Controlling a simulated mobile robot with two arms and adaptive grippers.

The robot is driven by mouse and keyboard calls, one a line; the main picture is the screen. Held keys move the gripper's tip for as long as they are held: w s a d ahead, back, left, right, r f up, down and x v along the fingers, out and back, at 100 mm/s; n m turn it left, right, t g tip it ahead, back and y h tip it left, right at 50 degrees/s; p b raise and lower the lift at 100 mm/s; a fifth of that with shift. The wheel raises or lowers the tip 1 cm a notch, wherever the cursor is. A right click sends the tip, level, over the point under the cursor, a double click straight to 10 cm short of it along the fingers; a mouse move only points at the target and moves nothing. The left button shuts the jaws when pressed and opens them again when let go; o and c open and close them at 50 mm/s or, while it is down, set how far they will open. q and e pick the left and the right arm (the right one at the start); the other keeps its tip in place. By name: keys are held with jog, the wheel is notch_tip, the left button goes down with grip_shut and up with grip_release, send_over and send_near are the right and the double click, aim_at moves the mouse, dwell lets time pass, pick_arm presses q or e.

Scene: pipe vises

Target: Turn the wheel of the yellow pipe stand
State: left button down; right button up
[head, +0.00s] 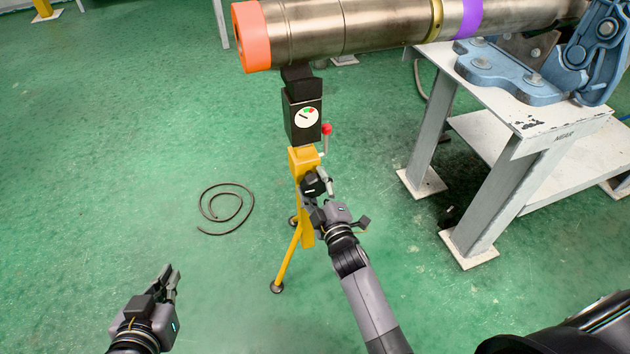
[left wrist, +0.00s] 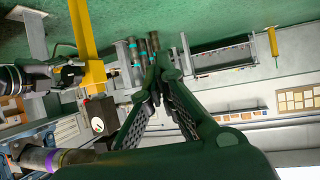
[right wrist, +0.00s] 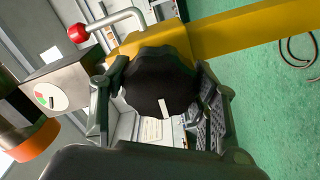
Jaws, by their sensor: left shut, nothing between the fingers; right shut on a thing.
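The yellow pipe stand (head: 304,160) stands on tripod legs under the free end of a metal pipe (head: 350,28). Its black gauge head (head: 303,118) has a white dial and touches the pipe's underside. The black wheel (right wrist: 160,82) is on the stand's yellow body, with a white mark on its face. My right gripper (head: 318,187) is at the stand, shut on the wheel, with a finger on each side of it in the right wrist view. My left gripper (head: 172,282) is shut and empty, low at the left, apart from the stand.
A red-knobbed lever (head: 327,130) sticks out beside the wheel. A white table (head: 505,110) with a blue vise (head: 515,72) stands at the right. A dark cable (head: 226,208) lies coiled on the green floor at the left. The floor around my left gripper is clear.

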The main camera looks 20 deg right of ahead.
jog(key=m+p, duration=0.1)
jog(key=m, duration=0.1)
jog(key=shift+r+m, duration=0.15)
jog(key=shift+m, duration=0.25)
jog(key=m+p, duration=0.2)
jog(key=m, duration=0.1)
jog(key=shift+m, duration=0.3)
jog(key=m+p, duration=0.1)
jog(key=m, duration=0.2)
jog(key=shift+f+m+p, duration=0.2)
jog(key=shift+m+p, duration=0.2)
jog(key=shift+m, duration=0.3)
pick_arm(q)
jog(key=s+a+f+g+y, duration=0.1)
jog(key=s+a+f+g, duration=0.1)
jog(key=s, duration=0.4)
jog(key=s+a+f+g+y, duration=0.1)
jog(key=s+a+f+g, duration=0.1)
jog(key=s+f+g, duration=0.2)
jog(key=s+g, duration=0.2)
jog(key=s, duration=0.1)
jog(key=shift+s+a+f+g, duration=0.15)
jog(key=shift+a+f+g, duration=0.15)
jog(key=shift+f, duration=0.1)
jog(key=shift+r, duration=0.1)
pick_arm(e)
jog(key=shift+f, duration=0.1)
jog(key=o, duration=1.2)
pick_arm(q)
jog(key=shift+d+r, duration=0.1)
